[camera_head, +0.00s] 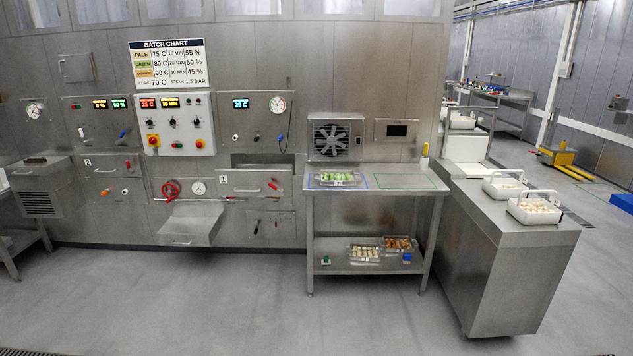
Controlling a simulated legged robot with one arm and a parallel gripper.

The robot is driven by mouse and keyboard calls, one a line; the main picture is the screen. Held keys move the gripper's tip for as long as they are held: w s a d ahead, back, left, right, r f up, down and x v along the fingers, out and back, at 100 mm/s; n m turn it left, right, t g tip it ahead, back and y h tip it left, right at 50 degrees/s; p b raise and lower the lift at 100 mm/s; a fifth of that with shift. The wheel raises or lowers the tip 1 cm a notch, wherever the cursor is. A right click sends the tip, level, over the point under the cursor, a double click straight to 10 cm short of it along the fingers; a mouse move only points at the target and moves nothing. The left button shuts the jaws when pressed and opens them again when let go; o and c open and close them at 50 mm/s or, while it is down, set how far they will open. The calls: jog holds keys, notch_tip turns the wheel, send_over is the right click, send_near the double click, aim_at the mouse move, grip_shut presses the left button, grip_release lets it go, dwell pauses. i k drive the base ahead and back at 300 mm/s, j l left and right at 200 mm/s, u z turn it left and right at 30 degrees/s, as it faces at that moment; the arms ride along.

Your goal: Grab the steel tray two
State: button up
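Three small steel trays show at the steel table, each with a small tag too small to read, so I cannot tell which is tray two. One tray (336,184) holds green pasta and sits on the tabletop inside a blue outline. A second tray (364,259) with pale pasta lies on the lower shelf. A third tray (399,249) with orange-brown pasta lies on that shelf, right beside the second. My gripper is not in view.
The tabletop (415,181) has a bare green-outlined area at right. A blue item (407,258) and a green item (326,260) sit on the lower shelf (338,267). White handled containers (536,215) stand on the right counter (487,212). The floor in front (220,305) is clear.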

aim_at(327, 177)
jog(key=i, duration=1.75)
